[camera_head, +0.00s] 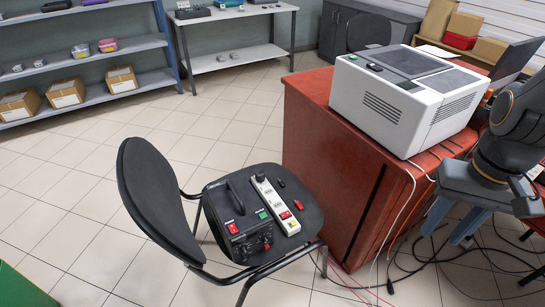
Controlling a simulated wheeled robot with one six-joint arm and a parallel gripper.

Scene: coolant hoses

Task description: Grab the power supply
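The power supply appears to be the black box with a carry handle (232,222) on the seat of a black chair (296,203). It has a red switch and small red parts on its near face. It stands upright on the left part of the seat, close to the backrest. A white power strip (270,206) lies just right of it, with a black plug at its far end. My gripper is not in view, so I cannot tell its state or its distance from the box.
A red-brown desk (320,150) with a white machine (405,95) stands right of the chair. Cables (395,275) lie on the floor by the desk. A dark jointed arm (500,150) is at the right edge. Tiled floor (75,220) left of the chair is clear.

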